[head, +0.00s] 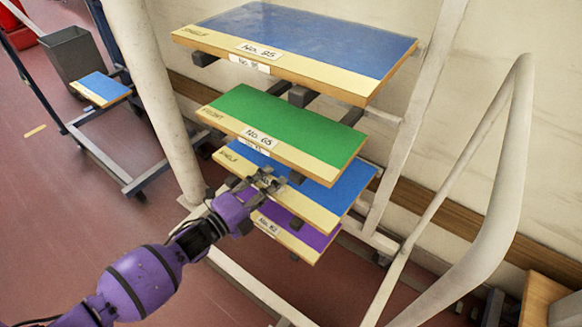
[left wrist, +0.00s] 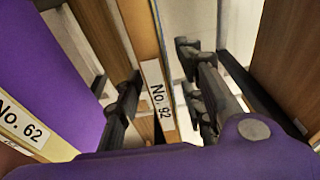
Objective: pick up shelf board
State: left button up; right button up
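A blue shelf board (head: 347,190) with a cream front strip lettered SHELF lies third from the top in a pale rack. My left gripper (head: 265,182) is at its front edge and hides part of the strip. In the left wrist view, the edge of a board labelled No. 92 (left wrist: 157,95) runs between my left gripper's spread fingers (left wrist: 165,95). A gap shows between the edge and the right finger; contact on the left side cannot be told. My right gripper is not in view.
A green board (head: 290,120) is close above, and a purple board (head: 312,236) close below. Another blue SHELF board (head: 310,40) is on top. Pale rack posts (head: 155,90) flank the boards. A second rack at left holds a small blue board (head: 100,86) near a grey bin (head: 75,55).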

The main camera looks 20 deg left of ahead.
pick_arm(q)
jog(key=x, duration=0.3)
jog(key=shift+w+d+b, duration=0.1)
jog(key=shift+w+b, duration=0.25)
jog(key=shift+w, duration=0.15)
grip_shut()
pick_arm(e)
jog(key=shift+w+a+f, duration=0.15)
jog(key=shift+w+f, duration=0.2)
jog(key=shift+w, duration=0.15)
pick_arm(q)
jog(key=shift+d+r, duration=0.1)
jog(key=shift+r, duration=0.1)
